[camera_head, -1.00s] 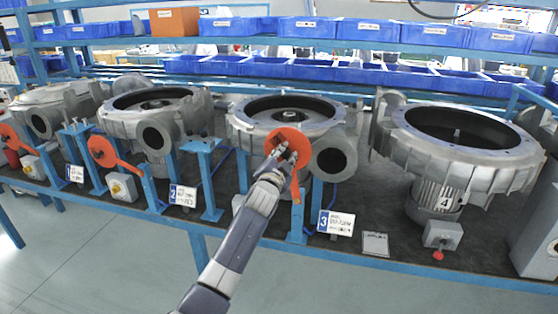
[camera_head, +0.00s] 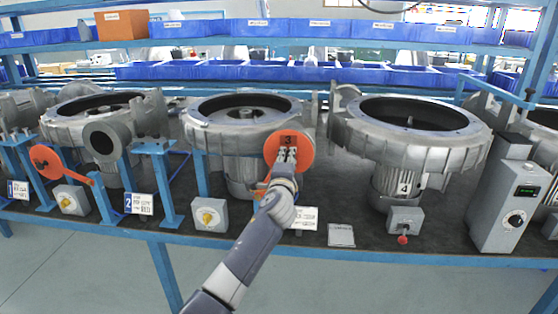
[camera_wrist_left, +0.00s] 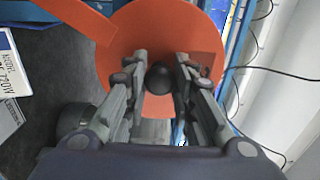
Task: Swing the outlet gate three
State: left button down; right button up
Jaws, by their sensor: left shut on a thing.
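The orange disc of outlet gate three (camera_head: 282,139), marked "3", stands upright in front of the third blower's outlet. The outlet opening is hidden behind it. In the left wrist view the disc (camera_wrist_left: 150,30) fills the upper middle, and its orange arm (camera_wrist_left: 68,14) runs to the upper left. My left gripper (camera_head: 287,155) is at the disc's face. In the left wrist view its two fingers (camera_wrist_left: 160,78) are closed around a dark round knob (camera_wrist_left: 160,76) on the disc. The third blower (camera_head: 222,137) is behind and left of the disc. My right gripper is not in view.
Gate two's orange disc (camera_head: 46,158) hangs left of its open outlet (camera_head: 101,141). A fourth blower (camera_head: 398,151) and a grey control box (camera_head: 512,205) stand to the right. A grey switch box (camera_head: 209,214) and a white sign (camera_head: 305,219) are low near my arm.

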pick_arm(q)
jog(key=shift+d, duration=0.25)
jog(key=shift+f, duration=0.15)
jog(key=c, duration=1.4)
grip_release()
jog(key=shift+c, duration=0.2)
jog(key=shift+o, duration=0.7)
jog(key=shift+d, duration=0.15)
jog(key=s, duration=1.2)
jog(key=shift+a, duration=0.2)
